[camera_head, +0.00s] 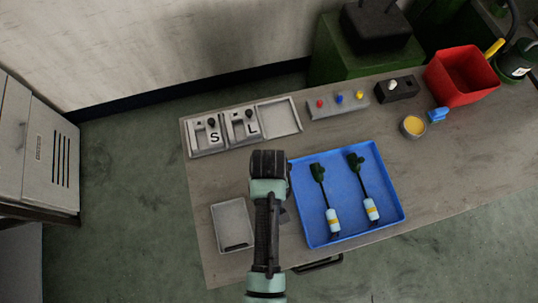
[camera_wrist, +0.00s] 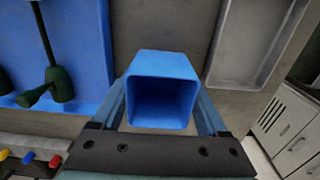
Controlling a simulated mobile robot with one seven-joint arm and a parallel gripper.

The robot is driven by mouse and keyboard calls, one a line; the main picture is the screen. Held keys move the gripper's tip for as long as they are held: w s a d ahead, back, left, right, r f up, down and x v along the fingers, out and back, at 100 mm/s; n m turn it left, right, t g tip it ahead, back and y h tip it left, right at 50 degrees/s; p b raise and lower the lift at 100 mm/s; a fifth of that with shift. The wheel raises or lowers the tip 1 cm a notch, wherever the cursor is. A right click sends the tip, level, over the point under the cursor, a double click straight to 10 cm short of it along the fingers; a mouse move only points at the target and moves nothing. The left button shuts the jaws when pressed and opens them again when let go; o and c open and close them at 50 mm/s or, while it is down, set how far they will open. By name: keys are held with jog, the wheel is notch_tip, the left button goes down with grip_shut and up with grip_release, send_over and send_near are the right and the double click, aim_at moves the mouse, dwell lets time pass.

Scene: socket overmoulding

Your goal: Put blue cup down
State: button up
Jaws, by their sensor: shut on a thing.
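The blue cup (camera_wrist: 161,98) is square-mouthed and sits between the two fingers of my gripper (camera_wrist: 162,110) in the wrist view, its opening facing the camera. My gripper is shut on it. In the head view my arm hides the cup and the fingers. My wrist there is over the table (camera_head: 400,245), between the blue tray (camera_head: 397,216) and the small grey tray (camera_head: 233,222). In the wrist view the table surface (camera_wrist: 175,25) shows past the cup. I cannot tell whether the cup touches it.
The blue tray holds two dark tools with pale, yellow-banded ends. Behind are S and L holders (camera_head: 229,132), an empty grey tray (camera_head: 278,116) and a button panel (camera_head: 338,104). A red bin (camera_head: 462,74), a yellow-filled round dish (camera_head: 413,125) and a small blue object (camera_head: 437,115) stand right.

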jog(key=shift+f, duration=0.7)
jog(key=shift+f, duration=0.2)
jog(key=o, duration=1.2)
jog(key=shift+o, duration=0.2)
jog(key=shift+r, duration=0.15)
